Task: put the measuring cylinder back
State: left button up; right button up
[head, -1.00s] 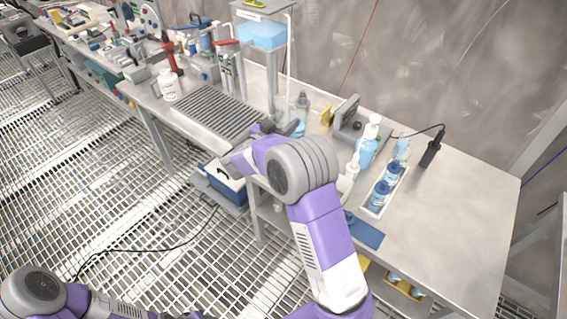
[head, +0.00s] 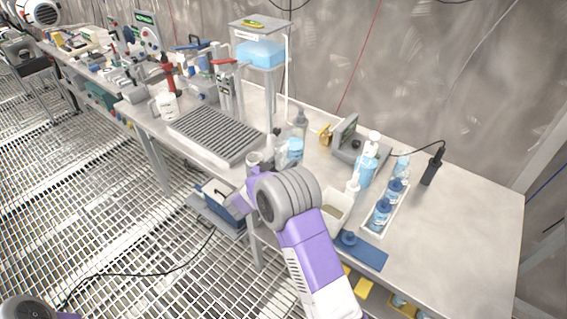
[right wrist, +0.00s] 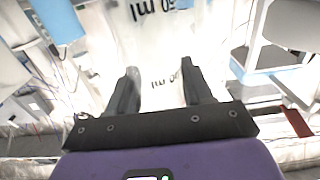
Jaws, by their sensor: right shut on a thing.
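My right gripper (right wrist: 160,92) is shut on a pale, translucent vessel with "ml" print, which I take to be the measuring cylinder (right wrist: 158,40). The cylinder fills the space between and beyond the fingers in the right wrist view. In the head view a small part of the cylinder (head: 253,159) shows above my right gripper (head: 247,178), by the bench's front edge, right of the ribbed grey rack (head: 215,135). My wrist hides its lower part, so I cannot tell whether its base touches anything. My left gripper is out of view.
A clear bottle with blue liquid (head: 295,148) stands behind the gripper. A white open bin (head: 336,207), a pump bottle (head: 366,170), a tray of blue-capped bottles (head: 373,229) and a blue mat (head: 362,251) lie to the right. The bench's right end (head: 460,225) is clear.

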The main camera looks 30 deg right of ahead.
jog(key=o, duration=1.1)
jog(key=shift+f, duration=0.1)
jog(key=shift+a+r, duration=0.1)
jog(key=shift+r, duration=0.15)
jog(key=p+v, duration=0.2)
jog(key=v, duration=1)
jog(key=shift+f, duration=0.15)
